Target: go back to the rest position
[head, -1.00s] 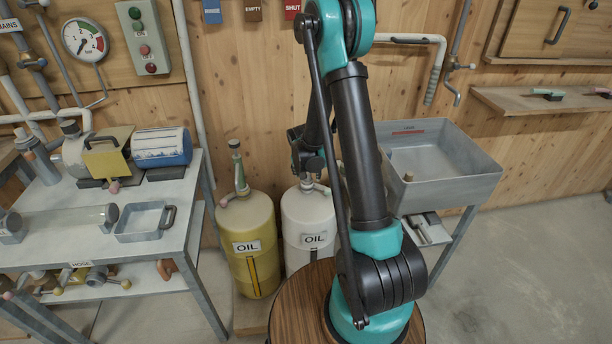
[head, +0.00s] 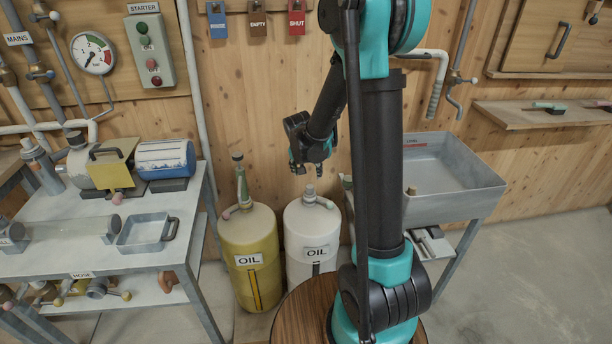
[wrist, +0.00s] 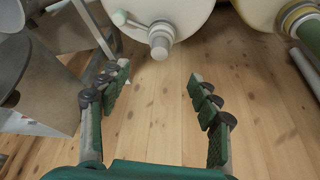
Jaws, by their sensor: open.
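My gripper (head: 312,168) hangs in front of the wooden wall, above the white oil drum (head: 311,240). In the wrist view my gripper (wrist: 158,80) is open, with its two green fingers wide apart and nothing between them. The cap end of a pale drum (wrist: 165,18) shows just beyond the fingertips, apart from them. My arm rises from the round wooden base top and bends down toward the gripper.
A yellow oil drum (head: 248,255) stands left of the white one. A grey sink (head: 455,185) stands at the right. A metal table (head: 75,220) with a motor (head: 165,158) and a small tray (head: 147,232) is at the left. Tags (head: 257,22) hang on the wall.

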